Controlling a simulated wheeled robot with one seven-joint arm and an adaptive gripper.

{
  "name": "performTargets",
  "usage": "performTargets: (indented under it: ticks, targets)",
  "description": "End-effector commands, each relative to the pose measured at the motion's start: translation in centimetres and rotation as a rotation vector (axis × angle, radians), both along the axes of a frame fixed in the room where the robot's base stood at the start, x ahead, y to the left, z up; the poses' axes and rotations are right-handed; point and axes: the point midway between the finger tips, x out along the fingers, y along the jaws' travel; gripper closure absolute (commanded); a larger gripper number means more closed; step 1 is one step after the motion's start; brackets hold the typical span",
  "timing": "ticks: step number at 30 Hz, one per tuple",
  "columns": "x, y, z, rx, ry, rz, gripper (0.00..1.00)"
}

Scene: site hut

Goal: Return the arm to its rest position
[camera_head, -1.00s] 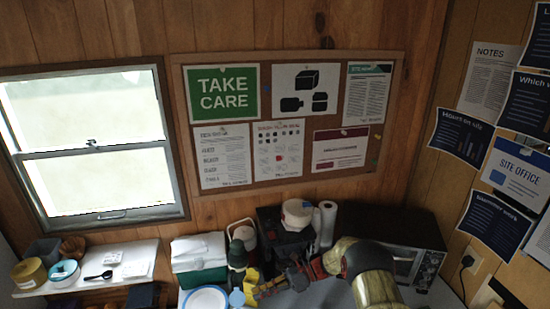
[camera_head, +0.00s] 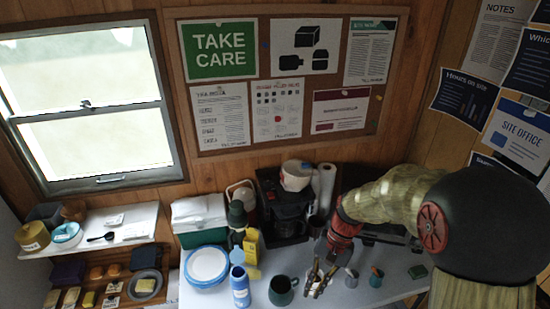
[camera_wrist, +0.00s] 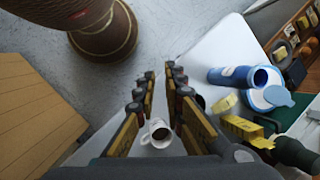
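My arm (camera_head: 395,200) reaches in from the right in the head view, bent over the worktop. My gripper (camera_head: 316,289) points down over the front of the worktop, between a dark green mug (camera_head: 282,290) and a small grey jug (camera_head: 350,278). In the wrist view my gripper (camera_wrist: 161,74) has its two fingers apart, with a clear gap between the tips. A white mug (camera_wrist: 157,133) shows between the fingers lower in that view; I cannot tell how far it is from them. I see nothing clamped at the tips.
A blue bottle (camera_head: 240,287), blue-rimmed plates (camera_head: 206,265), a coffee machine (camera_head: 284,205) and a green-and-white box (camera_head: 199,219) crowd the worktop. A small cup (camera_head: 376,277) stands right of the jug. A shelf (camera_head: 135,225) is at left; a pinboard (camera_head: 275,80) hangs behind.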

Motion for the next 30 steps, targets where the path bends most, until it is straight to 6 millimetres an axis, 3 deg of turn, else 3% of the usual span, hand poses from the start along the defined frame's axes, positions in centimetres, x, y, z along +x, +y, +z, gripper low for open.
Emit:
performTargets:
  ticks: [6,15,24,30]
  targets:
    - [-3.8,-3.1,4.1,-0.091,-0.193,0.178,0.9]
    - [-8.9,-6.4,8.4,-0.223,-0.421,0.336,0.9]
    - [-13.8,-8.1,11.8,-0.325,-0.627,0.367,0.9]
    - [-15.0,-8.0,14.7,-0.351,-0.762,0.346,0.9]
